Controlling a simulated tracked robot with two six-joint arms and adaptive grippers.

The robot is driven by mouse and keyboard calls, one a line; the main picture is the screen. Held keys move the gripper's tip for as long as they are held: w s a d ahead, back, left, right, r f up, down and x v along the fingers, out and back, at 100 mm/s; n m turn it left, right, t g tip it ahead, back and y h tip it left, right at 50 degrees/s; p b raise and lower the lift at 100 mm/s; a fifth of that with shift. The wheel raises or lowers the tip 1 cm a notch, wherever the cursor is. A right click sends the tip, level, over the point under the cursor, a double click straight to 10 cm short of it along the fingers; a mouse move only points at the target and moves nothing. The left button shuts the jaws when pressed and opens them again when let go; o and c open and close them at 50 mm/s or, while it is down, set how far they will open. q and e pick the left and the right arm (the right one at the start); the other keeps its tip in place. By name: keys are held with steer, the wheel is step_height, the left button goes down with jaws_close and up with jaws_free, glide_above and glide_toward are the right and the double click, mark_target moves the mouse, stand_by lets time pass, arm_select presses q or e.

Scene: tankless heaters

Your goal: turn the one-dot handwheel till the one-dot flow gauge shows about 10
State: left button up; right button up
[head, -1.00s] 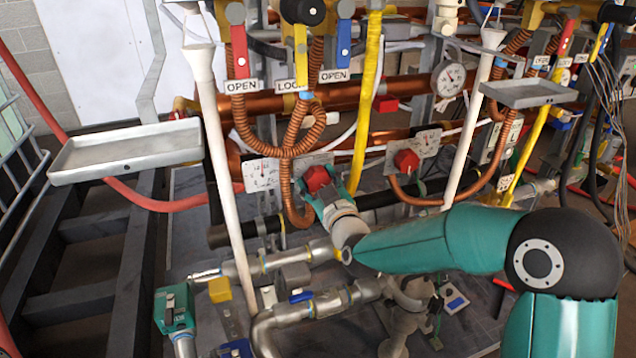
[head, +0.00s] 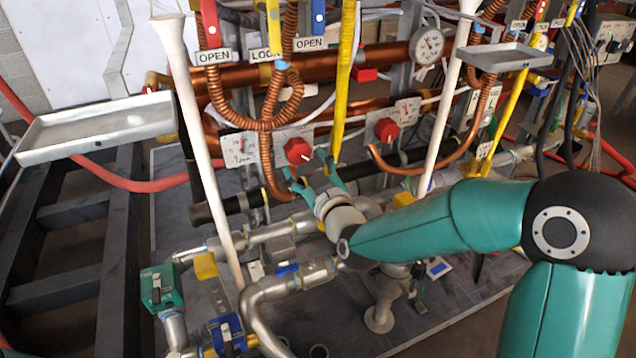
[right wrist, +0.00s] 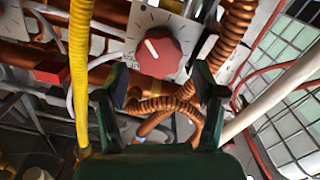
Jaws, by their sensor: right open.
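Two red handwheels show in the head view: a nearer one (head: 298,150) on a pale plate and another (head: 387,130) farther right. I cannot make out dot marks on either. A white dial plate (head: 238,148) sits left of the nearer handwheel; its reading is too small to tell. My right gripper (head: 310,178) is open and empty, just below and in front of the nearer handwheel, apart from it. In the right wrist view, a red handwheel (right wrist: 160,52) with a white pointer mark lies beyond the open fingers (right wrist: 160,88). My left gripper is out of view.
A yellow pipe (head: 345,80) runs down right of the nearer handwheel. Corrugated copper hoses (head: 270,100) hang around it. A white pipe (head: 195,120) slants at left. A grey tray (head: 100,128) and another tray (head: 503,57) stick out. A round gauge (head: 428,44) stands upper right.

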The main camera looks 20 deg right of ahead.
steer(key=s, duration=0.6)
steer(key=shift+s, duration=0.4)
steer(key=shift+d, duration=0.1)
